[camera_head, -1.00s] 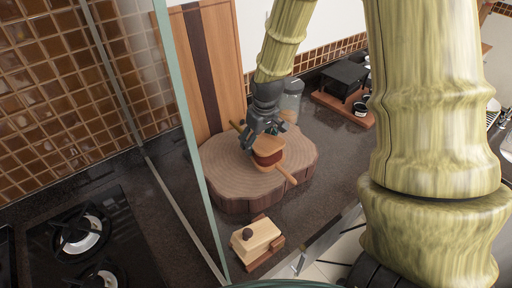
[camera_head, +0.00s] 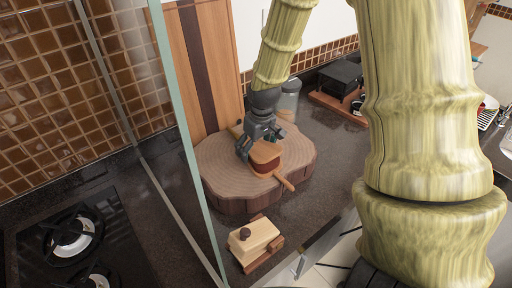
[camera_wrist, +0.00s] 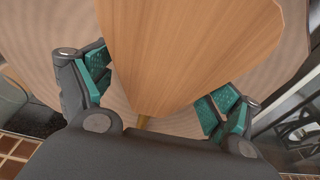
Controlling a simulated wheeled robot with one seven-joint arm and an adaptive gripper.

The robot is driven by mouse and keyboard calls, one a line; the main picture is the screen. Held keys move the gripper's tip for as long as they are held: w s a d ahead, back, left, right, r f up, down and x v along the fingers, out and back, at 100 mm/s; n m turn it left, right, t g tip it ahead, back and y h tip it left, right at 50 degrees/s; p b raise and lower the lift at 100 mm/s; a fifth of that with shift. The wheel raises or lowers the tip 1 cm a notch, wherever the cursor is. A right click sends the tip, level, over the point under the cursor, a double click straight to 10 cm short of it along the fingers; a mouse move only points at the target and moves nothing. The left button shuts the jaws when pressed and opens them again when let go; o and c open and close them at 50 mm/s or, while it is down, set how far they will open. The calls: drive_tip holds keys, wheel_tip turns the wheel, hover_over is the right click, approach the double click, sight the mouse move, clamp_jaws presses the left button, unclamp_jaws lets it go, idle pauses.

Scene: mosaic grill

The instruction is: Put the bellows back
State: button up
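The bellows (camera_head: 265,160), with tan wooden boards, a dark red side and a stick-like handle, lies on a round wood slab (camera_head: 220,160). Its handle points to the lower right. My gripper (camera_head: 258,150) is low over the bellows' narrow end. In the wrist view, the bellows' broad board (camera_wrist: 190,40) tapers down between the two green-padded fingers of my gripper (camera_wrist: 155,90). The fingers are apart, with a gap at the right finger; whether the left one touches cannot be told. The nozzle is partly hidden by my gripper.
A glass jar (camera_head: 289,98) stands behind the slab. A wooden box with a dark knob (camera_head: 254,243) is in front. A striped board (camera_head: 205,70) leans behind. A glass panel (camera_head: 185,130) and a gas hob (camera_head: 70,240) are at left. Dark counter is free right of the slab.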

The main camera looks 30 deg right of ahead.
drive_tip(key=shift+r, duration=0.15)
wheel_tip(320, 180, up, 12)
drive_tip(key=s+b, duration=0.1)
drive_tip(key=b, duration=0.1)
drive_tip(key=shift+s, duration=0.4)
idle(0.6)
drive_tip(key=shift+d, duration=0.1)
